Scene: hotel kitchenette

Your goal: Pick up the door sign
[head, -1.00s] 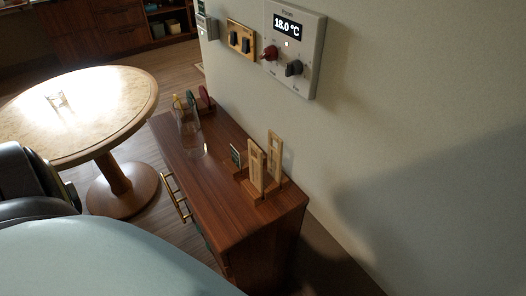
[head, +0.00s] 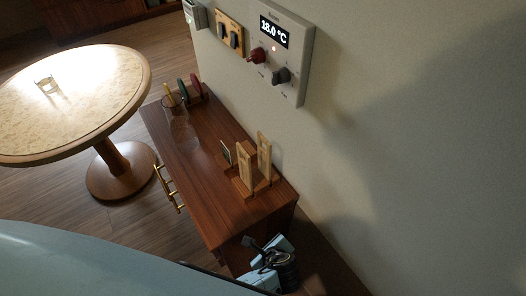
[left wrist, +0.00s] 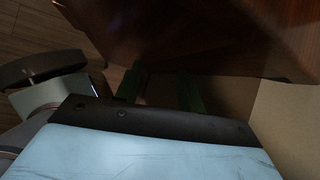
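Two pale wooden door signs, a nearer one (head: 244,168) and a farther one (head: 264,156), stand upright side by side in a wooden holder (head: 243,190) on the near end of the cabinet top in the head view. I cannot tell which one the task means. My left gripper (head: 262,244) is low in front of the cabinet's near end, below the top and apart from the signs. In the left wrist view its two dark green fingers (left wrist: 160,88) are spread with nothing seen between them. My right gripper is not in view.
The brown cabinet (head: 215,170) stands along the wall, with brass handles on its front. A glass carafe (head: 180,128) and a rack of coloured items (head: 190,92) stand farther back on it. A thermostat (head: 285,50) is on the wall. A round table (head: 70,130) is at left.

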